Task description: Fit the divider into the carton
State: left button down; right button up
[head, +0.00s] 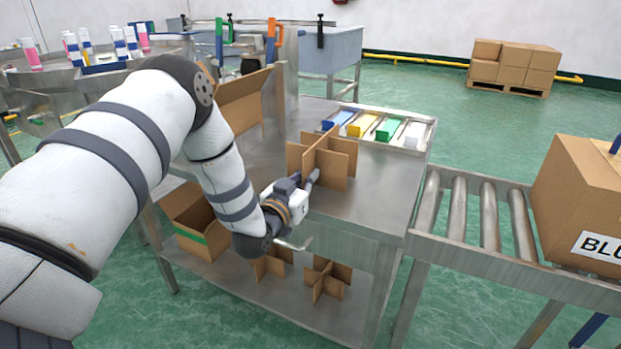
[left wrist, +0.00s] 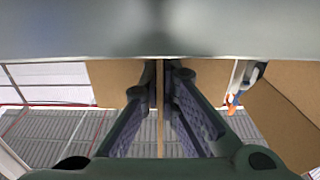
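The brown cross-shaped cardboard divider (head: 338,163) is upright at the table's near middle. In the head view my left gripper (head: 309,181) is at its near side, and the fingers close on one panel. In the left wrist view the fingers (left wrist: 161,80) lie on either side of the thin panel edge (left wrist: 160,125). I cannot tell whether the divider touches the table. An open brown carton (head: 240,103) stands on the table behind my left arm, which hides part of it. My right gripper is not in view.
The steel table (head: 375,200) has a tray of blue, yellow, green and white blocks (head: 388,128) at the back. More dividers (head: 327,279) and a carton with green tape (head: 200,225) sit on the lower shelf. A roller conveyor (head: 490,215) with a large carton (head: 585,200) is at right.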

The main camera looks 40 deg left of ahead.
pick_arm(q)
jog(key=shift+f, duration=0.15)
jog(key=c, duration=1.8)
grip_release()
